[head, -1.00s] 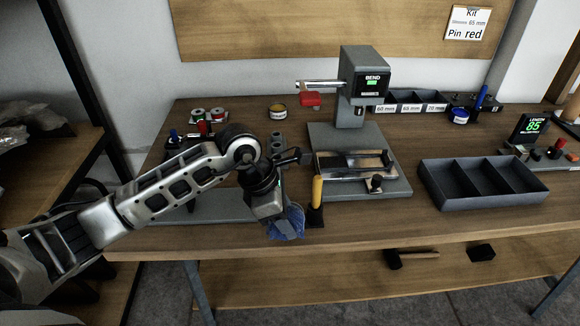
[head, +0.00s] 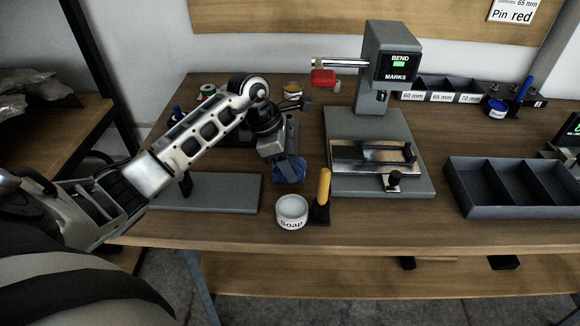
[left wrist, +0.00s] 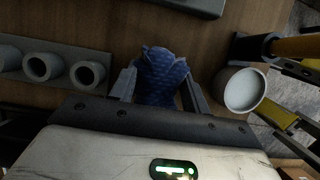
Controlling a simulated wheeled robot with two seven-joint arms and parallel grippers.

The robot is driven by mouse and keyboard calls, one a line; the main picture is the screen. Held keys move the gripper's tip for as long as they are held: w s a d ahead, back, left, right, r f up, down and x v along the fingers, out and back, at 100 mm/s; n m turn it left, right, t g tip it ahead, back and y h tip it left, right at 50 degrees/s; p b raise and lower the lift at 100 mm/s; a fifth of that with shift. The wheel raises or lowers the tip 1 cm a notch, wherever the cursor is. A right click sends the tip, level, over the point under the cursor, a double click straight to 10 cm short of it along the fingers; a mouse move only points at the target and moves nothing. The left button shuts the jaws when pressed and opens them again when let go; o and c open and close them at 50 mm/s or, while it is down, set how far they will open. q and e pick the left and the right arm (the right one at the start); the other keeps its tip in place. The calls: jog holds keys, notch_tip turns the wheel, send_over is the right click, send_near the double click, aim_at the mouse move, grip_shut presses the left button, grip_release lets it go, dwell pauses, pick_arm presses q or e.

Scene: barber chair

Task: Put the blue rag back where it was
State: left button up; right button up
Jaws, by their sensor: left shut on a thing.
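The blue rag (head: 290,171) hangs bunched from my left gripper (head: 286,156), over the table left of the bending machine. In the left wrist view the rag (left wrist: 162,75) sits between the two fingers of my left gripper (left wrist: 160,88), which is shut on it. A white soap pot (head: 292,212) stands just in front of the rag. The pot also shows in the left wrist view (left wrist: 243,90), to the right of the fingers. Whether the rag touches the table is unclear.
A yellow-handled tool (head: 323,190) stands upright right of the soap pot. The grey bending machine (head: 388,100) is behind it, and an empty divided tray (head: 520,188) lies at the right. Grey cylinders (left wrist: 88,74) stand left of the fingers. Bare wood lies before the tray.

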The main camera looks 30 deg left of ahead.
pick_arm(q)
jog(key=shift+f, duration=0.4)
jog(key=o, duration=1)
jog(key=shift+v, duration=6.1)
jog(key=shift+d, duration=0.1)
